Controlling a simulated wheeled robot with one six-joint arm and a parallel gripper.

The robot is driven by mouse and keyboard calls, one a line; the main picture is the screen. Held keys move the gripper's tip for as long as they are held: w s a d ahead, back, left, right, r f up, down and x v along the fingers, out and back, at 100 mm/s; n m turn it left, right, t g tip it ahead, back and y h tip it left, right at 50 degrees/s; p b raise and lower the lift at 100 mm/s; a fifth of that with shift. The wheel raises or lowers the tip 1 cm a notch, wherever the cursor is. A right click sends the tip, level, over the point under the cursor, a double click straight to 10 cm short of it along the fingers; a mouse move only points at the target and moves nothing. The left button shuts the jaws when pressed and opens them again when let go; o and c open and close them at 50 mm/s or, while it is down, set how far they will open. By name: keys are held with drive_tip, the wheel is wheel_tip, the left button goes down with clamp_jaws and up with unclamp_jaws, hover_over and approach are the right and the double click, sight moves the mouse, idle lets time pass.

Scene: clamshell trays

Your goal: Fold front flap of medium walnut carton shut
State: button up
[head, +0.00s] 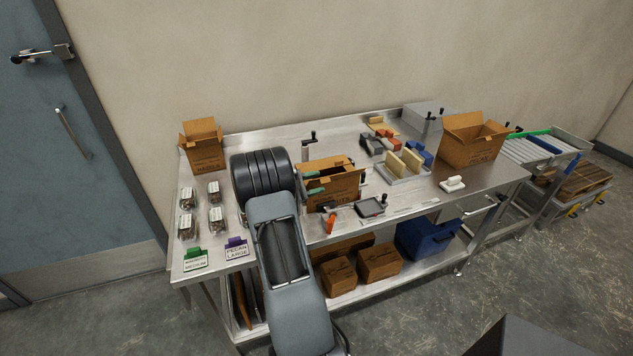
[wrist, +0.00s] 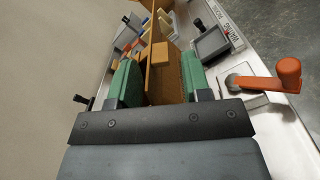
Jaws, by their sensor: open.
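A brown carton (head: 345,187) with partly hidden dark print on its front stands mid-table; I take it for the medium walnut carton. Its top shows a dark opening, with brown flaps around it. The gripper and arm hide its left end, and I cannot tell the front flap's exact angle. My gripper (head: 313,182) is at the carton's left end, its green fingers pointing right. In the wrist view my gripper (wrist: 157,82) is open, with brown cardboard (wrist: 163,88) of the carton showing between and beyond the fingers. I cannot tell whether they touch it.
An open carton (head: 203,150) stands at the back left, a larger one (head: 468,145) at the right. Small packs and a green sign (head: 194,258) line the left side.

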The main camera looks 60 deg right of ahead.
drive_tip(key=shift+s+d, duration=0.2)
drive_tip(key=shift+d, duration=0.05)
